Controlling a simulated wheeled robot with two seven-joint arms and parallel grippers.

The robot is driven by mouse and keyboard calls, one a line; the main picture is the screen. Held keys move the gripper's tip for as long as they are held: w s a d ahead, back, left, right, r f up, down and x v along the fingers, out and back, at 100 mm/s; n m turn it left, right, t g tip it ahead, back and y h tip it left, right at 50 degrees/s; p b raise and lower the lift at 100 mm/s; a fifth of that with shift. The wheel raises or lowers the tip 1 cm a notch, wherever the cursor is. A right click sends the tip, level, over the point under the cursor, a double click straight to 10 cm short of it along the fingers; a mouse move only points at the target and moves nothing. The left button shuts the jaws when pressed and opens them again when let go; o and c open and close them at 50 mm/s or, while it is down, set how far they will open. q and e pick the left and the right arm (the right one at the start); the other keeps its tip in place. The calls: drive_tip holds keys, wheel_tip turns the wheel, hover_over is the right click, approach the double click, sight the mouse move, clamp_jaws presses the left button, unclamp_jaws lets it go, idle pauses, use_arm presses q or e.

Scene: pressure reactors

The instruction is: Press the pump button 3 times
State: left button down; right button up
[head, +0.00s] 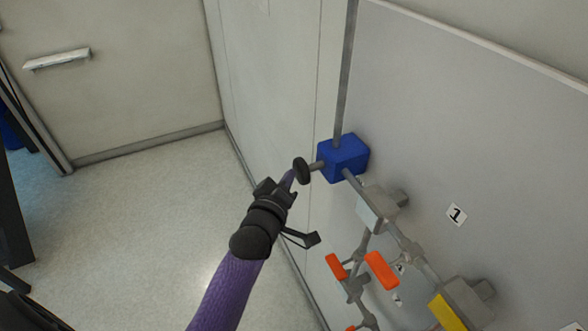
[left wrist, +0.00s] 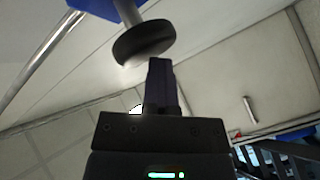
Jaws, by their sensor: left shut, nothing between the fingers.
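The pump is a blue box (head: 343,158) on a grey pipe against the wall panel. Its black round button (head: 301,171) sticks out to the left on a short stem. My left gripper (head: 288,180) is shut and empty, with its fingertips close to the button's face. In the left wrist view, the black button (left wrist: 143,43) stands just above the tips of my left gripper (left wrist: 160,62), and the blue box (left wrist: 105,8) shows at the top edge. I cannot tell whether the fingertips touch the button. My right gripper is not in view.
Below the pump, grey pipes run down the panel with orange handles (head: 381,270) and a yellow handle (head: 447,313). A label "1" (head: 456,215) is on the panel. The floor (head: 140,220) to the left is clear, up to a door with a handle (head: 57,59).

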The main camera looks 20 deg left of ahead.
use_arm(q)
drive_tip(key=shift+s+a+p, duration=0.3)
drive_tip(key=shift+s+a, duration=0.25)
drive_tip(key=shift+s, duration=0.1)
drive_tip(key=shift+s+a+p, duration=0.8)
drive_tip(key=shift+s+a, duration=0.85)
drive_tip(key=shift+s, duration=0.3)
idle(1.1)
drive_tip(key=s+a+m, duration=0.1)
drive_tip(key=m, duration=0.4)
drive_tip(key=s+m+b, duration=0.1)
drive_tip(key=m, duration=0.5)
drive_tip(key=s+a+m, duration=0.1)
drive_tip(key=m, duration=0.5)
drive_tip(key=shift+a+r+g+b, duration=0.25)
drive_tip(key=shift+a+g+b, duration=0.05)
drive_tip(key=shift+g+b, duration=0.1)
